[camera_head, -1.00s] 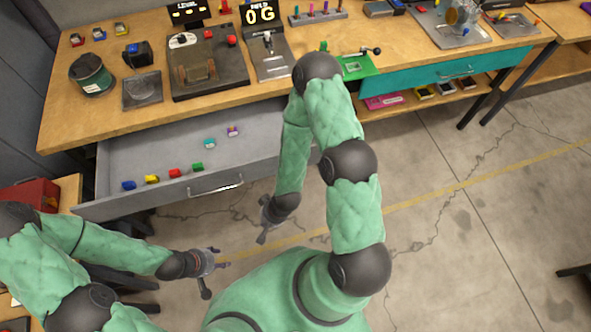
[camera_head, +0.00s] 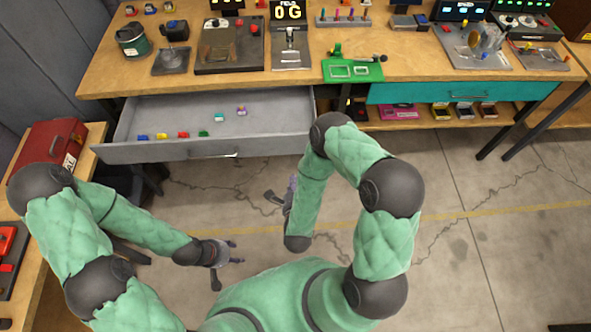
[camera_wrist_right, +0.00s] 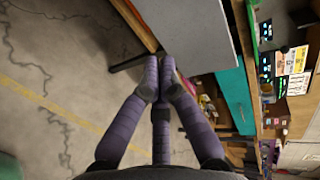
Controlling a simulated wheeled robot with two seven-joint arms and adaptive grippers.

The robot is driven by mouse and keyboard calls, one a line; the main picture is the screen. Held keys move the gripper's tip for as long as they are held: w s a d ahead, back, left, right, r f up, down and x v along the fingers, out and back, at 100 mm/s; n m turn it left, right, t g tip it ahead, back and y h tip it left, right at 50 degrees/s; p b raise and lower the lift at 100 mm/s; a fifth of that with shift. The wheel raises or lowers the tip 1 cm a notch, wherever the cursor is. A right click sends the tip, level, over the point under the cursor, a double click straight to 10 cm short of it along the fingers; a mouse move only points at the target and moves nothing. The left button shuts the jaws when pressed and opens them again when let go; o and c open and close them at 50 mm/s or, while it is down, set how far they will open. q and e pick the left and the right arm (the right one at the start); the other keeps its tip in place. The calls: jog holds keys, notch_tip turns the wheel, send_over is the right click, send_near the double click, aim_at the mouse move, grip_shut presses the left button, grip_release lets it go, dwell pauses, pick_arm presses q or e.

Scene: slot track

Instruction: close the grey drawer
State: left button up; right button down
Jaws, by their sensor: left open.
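The grey drawer (camera_head: 268,144) is pulled out from under the left part of the workbench in the head view. Its front carries a bar handle (camera_head: 215,155). Several small coloured pieces lie inside. A grey panel, apparently this drawer (camera_wrist_right: 195,35), shows at the top of the right wrist view. My right gripper (camera_head: 274,196) is below the drawer front in the head view, apart from the handle. Its purple fingers (camera_wrist_right: 160,75) converge with nothing visible between them. My left gripper (camera_head: 237,252) is open and empty, lower in the head view, over the floor.
The wooden workbench (camera_head: 300,75) holds devices and trays. A teal drawer front (camera_head: 460,91) is to the right, above a shelf of small items. A red toolbox (camera_head: 50,145) stands on a side table at left. Open concrete floor (camera_head: 480,250) lies to the right.

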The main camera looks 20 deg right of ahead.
aim_at(290, 148)
jog(key=b+x, duration=0.1)
jog(key=x, duration=0.3)
jog(key=b+x, duration=0.1)
jog(key=x, duration=0.3)
jog(key=b+x, duration=0.1)
jog(key=x, duration=0.3)
jog(key=shift+w+r, duration=0.25)
jog(key=shift+r, duration=0.05)
jog(key=shift+w+d, duration=0.15)
jog(key=shift+w, duration=0.3)
pick_arm(q)
notch_tip(290, 148, down, 3)
jog(key=shift+f, duration=0.15)
jog(key=shift+w, duration=0.1)
pick_arm(e)
jog(key=shift+w+r, duration=0.1)
jog(key=shift+w, duration=0.05)
